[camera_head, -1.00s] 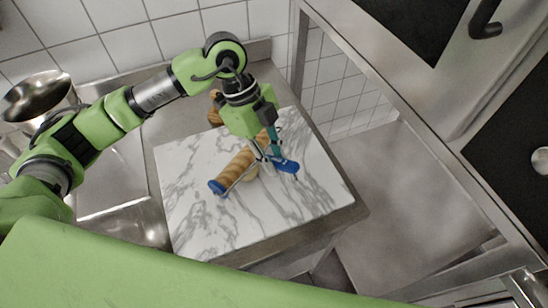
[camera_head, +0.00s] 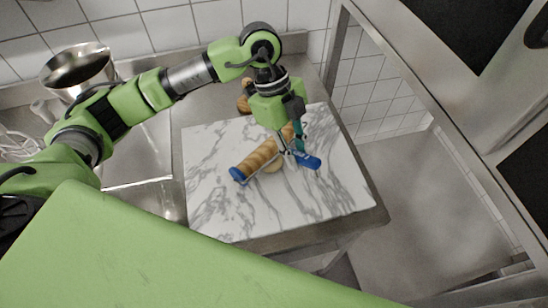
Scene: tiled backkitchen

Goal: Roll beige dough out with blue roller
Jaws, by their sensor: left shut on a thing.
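The roller, a ridged tan cylinder (camera_head: 258,158) with blue end parts, lies at a slant over the white marbled board (camera_head: 220,205). Its blue handle (camera_head: 309,161) is at the right. My left gripper (camera_head: 296,150) points down from above and is shut on the roller near this handle; the fingers partly hide the contact. The beige dough (camera_head: 275,167) is a small round piece showing at the roller's lower edge, on or just above the board; the roller hides part of it. My right gripper is not in view.
A brown object (camera_head: 244,104) lies behind the board, partly hidden by my arm. A shiny metal pot (camera_head: 80,68) and a sink (camera_head: 140,155) are at the left. The board's front and right areas are clear. A metal frame stands at the right.

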